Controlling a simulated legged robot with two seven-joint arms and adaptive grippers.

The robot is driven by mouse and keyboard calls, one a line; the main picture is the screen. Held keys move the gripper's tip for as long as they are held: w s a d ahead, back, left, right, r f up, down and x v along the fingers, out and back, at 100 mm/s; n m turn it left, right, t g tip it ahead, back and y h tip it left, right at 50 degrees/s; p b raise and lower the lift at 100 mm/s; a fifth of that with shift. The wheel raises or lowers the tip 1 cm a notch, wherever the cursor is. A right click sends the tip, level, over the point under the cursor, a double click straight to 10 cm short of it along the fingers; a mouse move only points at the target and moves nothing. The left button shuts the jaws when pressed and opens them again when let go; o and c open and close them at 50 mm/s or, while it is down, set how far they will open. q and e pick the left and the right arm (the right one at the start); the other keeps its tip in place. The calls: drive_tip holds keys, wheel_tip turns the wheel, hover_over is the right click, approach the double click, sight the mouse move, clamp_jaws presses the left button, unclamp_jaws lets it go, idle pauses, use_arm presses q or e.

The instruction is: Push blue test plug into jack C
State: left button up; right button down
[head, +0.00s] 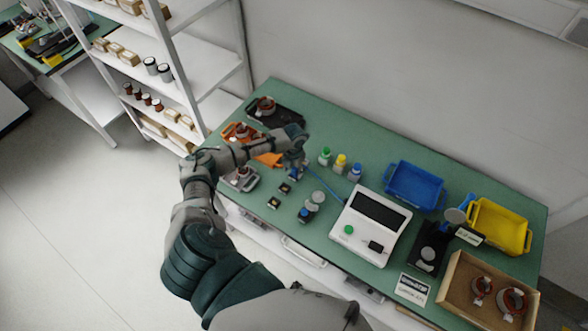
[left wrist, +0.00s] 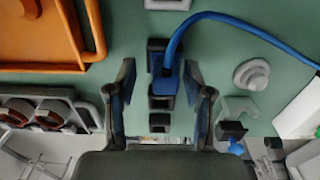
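My left gripper (head: 292,158) hangs over the back-left part of the green bench. In the left wrist view its two fingers (left wrist: 163,105) stand apart. The blue plug (left wrist: 168,82) lies between them with a visible gap on each side. Its blue cable (left wrist: 225,20) arches up and to the right; in the head view the cable (head: 328,183) runs to the white tester (head: 370,224). Small black jack blocks (left wrist: 160,123) stand in a row under and beside the plug. No letters are readable on them, and I cannot tell whether the plug is seated. My right gripper is not in view.
An orange tray (left wrist: 45,35) lies left of the jacks. A grey domed knob (left wrist: 251,75) stands to the right. Bottles with coloured caps (head: 340,162), a blue bin (head: 414,186), a yellow bin (head: 498,227) and a wooden box (head: 488,292) are further right. Shelves (head: 160,70) stand behind left.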

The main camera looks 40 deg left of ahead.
use_arm(q)
drive_tip(key=shift+d+r, duration=0.1)
drive_tip(key=shift+r, duration=0.05)
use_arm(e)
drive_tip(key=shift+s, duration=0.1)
use_arm(q)
drive_tip(key=shift+w, duration=0.1)
drive_tip(key=shift+d+r, duration=0.1)
drive_tip(key=shift+r, duration=0.25)
wheel_tip(320, 180, up, 11)
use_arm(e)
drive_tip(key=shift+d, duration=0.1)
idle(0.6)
